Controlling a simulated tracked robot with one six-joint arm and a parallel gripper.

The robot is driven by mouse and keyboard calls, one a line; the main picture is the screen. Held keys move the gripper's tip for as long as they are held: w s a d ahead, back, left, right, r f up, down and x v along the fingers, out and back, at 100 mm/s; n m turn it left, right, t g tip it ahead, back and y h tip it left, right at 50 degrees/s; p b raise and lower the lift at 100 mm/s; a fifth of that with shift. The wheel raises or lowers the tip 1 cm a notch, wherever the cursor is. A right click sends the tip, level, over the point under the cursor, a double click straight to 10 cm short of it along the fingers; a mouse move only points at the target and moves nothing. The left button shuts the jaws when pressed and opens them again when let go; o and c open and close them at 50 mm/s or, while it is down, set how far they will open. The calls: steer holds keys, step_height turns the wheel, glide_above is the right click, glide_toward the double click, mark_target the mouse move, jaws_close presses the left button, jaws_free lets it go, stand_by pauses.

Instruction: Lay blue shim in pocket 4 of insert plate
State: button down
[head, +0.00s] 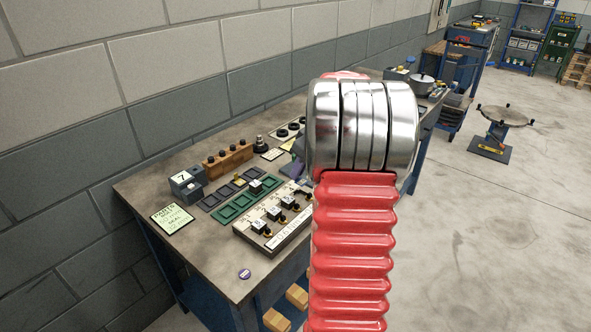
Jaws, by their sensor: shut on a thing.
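My arm fills the middle of the head view and hides the right part of the near bench. My gripper is hidden behind it, so its jaws and anything in them do not show. On the bench lie a dark tray (211,201) with a row of pockets and a green tray (228,213) with pockets beside it. I cannot tell which is the insert plate or which pocket is number 4. I cannot make out the blue shim. A dark purplish shape (293,169) shows just left of my arm, too small to identify.
A pale block (264,239) with black knobs stands in front of the green tray. A wall runs behind.

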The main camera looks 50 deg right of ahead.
mark_target(298, 180)
steer(key=shift+f, duration=2.1)
steer(key=shift+f, duration=0.85)
stand_by(0.5)
steer(key=c, duration=1.7)
jaws_free()
steer(key=c, duration=0.4)
steer(key=shift+w+r, duration=0.1)
steer(key=shift+r, duration=0.75)
steer(key=shift+r, duration=2.9)
